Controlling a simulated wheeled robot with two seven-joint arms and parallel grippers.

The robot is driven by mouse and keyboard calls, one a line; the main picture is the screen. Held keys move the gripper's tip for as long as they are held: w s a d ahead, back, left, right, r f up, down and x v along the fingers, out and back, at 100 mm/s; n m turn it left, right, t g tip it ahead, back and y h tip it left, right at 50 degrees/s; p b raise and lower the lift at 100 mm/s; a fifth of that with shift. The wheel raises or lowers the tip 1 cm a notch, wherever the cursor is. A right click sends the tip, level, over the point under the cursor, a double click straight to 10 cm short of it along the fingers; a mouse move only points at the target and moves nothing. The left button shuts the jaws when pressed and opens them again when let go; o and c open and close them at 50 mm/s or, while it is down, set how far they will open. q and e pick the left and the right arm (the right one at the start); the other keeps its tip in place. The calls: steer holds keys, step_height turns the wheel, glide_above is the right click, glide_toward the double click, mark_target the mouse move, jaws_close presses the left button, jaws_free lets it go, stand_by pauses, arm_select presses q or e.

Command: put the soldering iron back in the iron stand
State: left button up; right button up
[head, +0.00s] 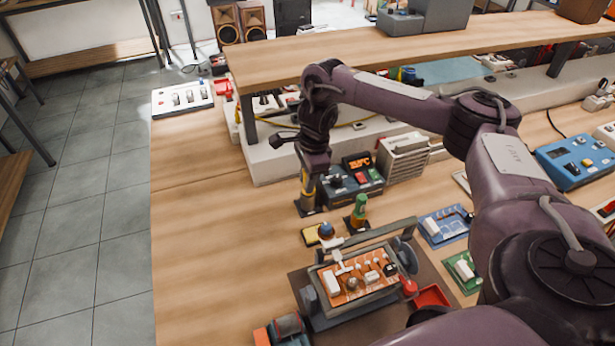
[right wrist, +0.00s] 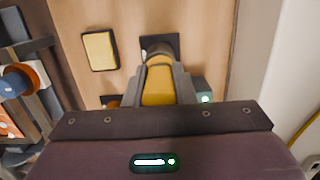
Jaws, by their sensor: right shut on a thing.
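The soldering iron (head: 308,187) has a yellow handle and hangs upright, its handle end up, in my right gripper (head: 309,174). In the right wrist view the yellow handle (right wrist: 160,82) sits between the two grey fingers (right wrist: 159,90), which are shut on it. Right below the handle is the iron stand (head: 312,210), a small dark square base on the bench; the base also shows in the right wrist view (right wrist: 173,41). The iron's lower end lines up with the stand, but I cannot tell how deep it sits. My left gripper is not in view.
A soldering station (head: 350,186) with an orange display stands right behind the stand. A green-topped bottle (head: 360,211) and a yellow sponge (head: 317,235) are close by. A circuit board holder (head: 355,285) is in front. The bench (head: 210,220) is clear to the left.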

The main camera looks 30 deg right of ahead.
steer(key=o, duration=1)
steer(key=shift+c, duration=0.2)
steer(key=shift+o, duration=0.2)
steer(key=o, duration=0.5)
steer(key=shift+r+p, duration=1)
steer(key=shift+r, duration=0.35)
step_height(320, 180, up, 4)
steer(key=p, duration=0.4)
steer(key=shift+r, duration=0.2)
